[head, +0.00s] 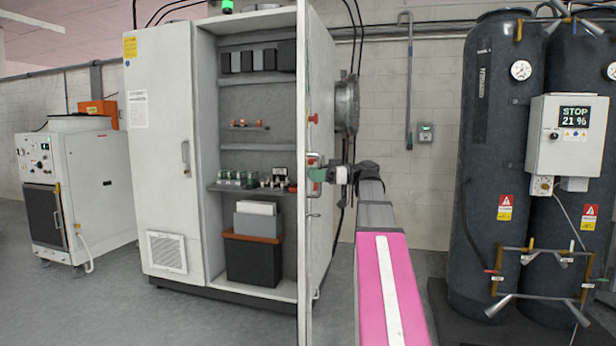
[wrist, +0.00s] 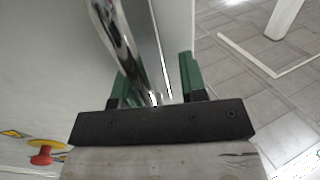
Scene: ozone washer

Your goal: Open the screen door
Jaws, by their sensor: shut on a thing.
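The tall pale cabinet (head: 160,60) stands left of centre. Its right door (head: 318,70) stands swung out towards me and shows nearly edge-on; shelves show to its left. My gripper (head: 318,174) is at the door's free edge, at mid height. In the wrist view the green fingers of my gripper (wrist: 157,88) stand on both sides of the door edge (wrist: 153,50) and a shiny metal handle (wrist: 112,30). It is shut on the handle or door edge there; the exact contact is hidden. The left door (head: 170,180) is closed, with a small handle.
Dark tanks (head: 490,130) with a grey control box (head: 570,135) stand at the right. A white machine (head: 70,190) stands at the far left. A red knob (wrist: 42,153) sits on the door face. Grey floor is clear in front of the cabinet.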

